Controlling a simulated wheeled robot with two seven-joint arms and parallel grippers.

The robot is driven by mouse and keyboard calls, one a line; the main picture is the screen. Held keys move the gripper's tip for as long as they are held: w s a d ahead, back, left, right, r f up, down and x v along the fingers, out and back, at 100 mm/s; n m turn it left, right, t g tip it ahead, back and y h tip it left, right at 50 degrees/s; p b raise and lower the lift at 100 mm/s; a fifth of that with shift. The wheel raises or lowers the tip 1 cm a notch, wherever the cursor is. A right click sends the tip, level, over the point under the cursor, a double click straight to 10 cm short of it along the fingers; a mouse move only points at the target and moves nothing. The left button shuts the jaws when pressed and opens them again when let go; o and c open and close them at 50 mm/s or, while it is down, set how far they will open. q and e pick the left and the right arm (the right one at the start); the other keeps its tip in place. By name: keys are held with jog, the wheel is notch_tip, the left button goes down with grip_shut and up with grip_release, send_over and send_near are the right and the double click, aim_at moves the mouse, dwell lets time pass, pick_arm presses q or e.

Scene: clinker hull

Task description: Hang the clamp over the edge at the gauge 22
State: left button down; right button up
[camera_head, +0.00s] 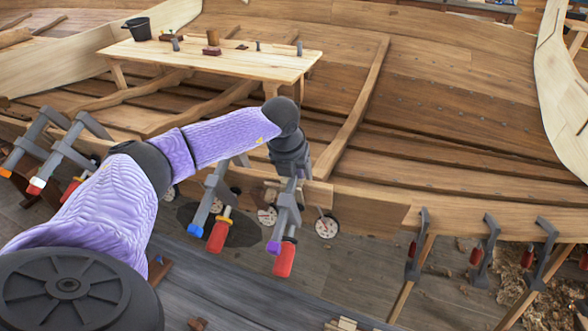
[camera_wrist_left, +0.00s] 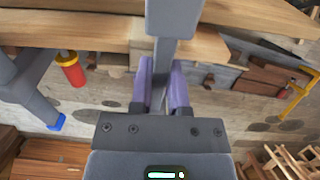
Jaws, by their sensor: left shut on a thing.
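My left gripper (camera_head: 290,168) is shut on a grey clamp (camera_head: 286,208) with a purple tip and a red handle, at the hull's upper plank edge (camera_head: 352,200). In the left wrist view the purple fingers (camera_wrist_left: 164,88) close around its grey bar (camera_wrist_left: 174,22). I cannot tell whether the clamp touches the plank. Round white gauges hang below the edge, one right of the clamp (camera_head: 327,227) and one partly hidden left of it (camera_head: 267,215). Their numbers are too small to read. My right gripper is not in view.
A blue-tipped clamp (camera_head: 214,198) hangs close left of the held one; it also shows in the left wrist view (camera_wrist_left: 35,88). More clamps hang at far left (camera_head: 60,150) and right (camera_head: 484,250). A wooden bench (camera_head: 235,62) stands inside the hull.

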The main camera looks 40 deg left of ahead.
pick_arm(q)
jog(key=shift+w+f, duration=0.1)
jog(key=shift+f, duration=0.2)
dwell(0.5)
jog(key=c, duration=0.5)
grip_release()
jog(key=shift+f, duration=0.1)
jog(key=v, duration=1)
jog(key=shift+p, duration=0.4)
